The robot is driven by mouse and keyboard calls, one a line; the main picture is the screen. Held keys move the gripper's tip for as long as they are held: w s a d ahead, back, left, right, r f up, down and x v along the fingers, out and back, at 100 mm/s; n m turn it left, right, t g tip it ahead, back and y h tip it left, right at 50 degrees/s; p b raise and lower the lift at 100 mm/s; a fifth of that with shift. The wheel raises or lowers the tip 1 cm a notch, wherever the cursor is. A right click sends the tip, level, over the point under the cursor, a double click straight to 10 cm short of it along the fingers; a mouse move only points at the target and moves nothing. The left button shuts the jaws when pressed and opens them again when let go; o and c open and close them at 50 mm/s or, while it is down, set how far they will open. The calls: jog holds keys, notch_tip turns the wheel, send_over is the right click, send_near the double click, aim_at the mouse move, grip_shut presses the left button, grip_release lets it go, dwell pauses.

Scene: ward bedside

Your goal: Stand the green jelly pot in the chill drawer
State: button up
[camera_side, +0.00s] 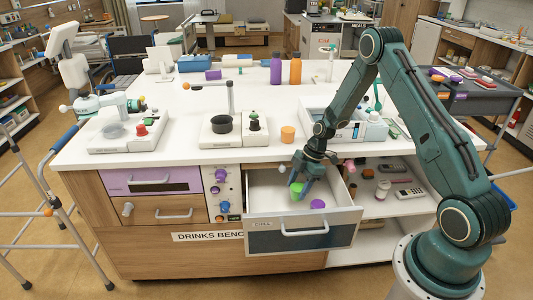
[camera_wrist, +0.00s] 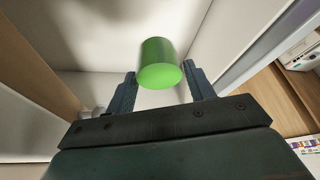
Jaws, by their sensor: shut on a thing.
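The green jelly pot (camera_side: 297,189) is a small green cylinder. My gripper (camera_side: 299,180) is shut on it, inside the walls of the open chill drawer (camera_side: 300,240). In the wrist view the pot (camera_wrist: 160,62) sits between the two fingertips of my gripper (camera_wrist: 161,85), with white drawer surfaces around it. The drawer is pulled out from the bench front and has a "CHILL" label. Whether the pot's base touches the drawer floor cannot be told.
A purple pot (camera_side: 318,204) stands in the drawer, right of the green one. An orange pot (camera_side: 288,134) stands on the bench top (camera_side: 330,164) above. An open shelf (camera_side: 385,205) with small items lies right of the drawer. The drawer's left part is bare.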

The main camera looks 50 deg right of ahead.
jog(key=shift+f, duration=3.75)
jog(key=shift+f, duration=0.5)
jog(key=o, duration=1.5)
jog(key=shift+r, duration=0.1)
jog(key=shift+r, duration=3.9)
jog(key=shift+r, duration=0.1)
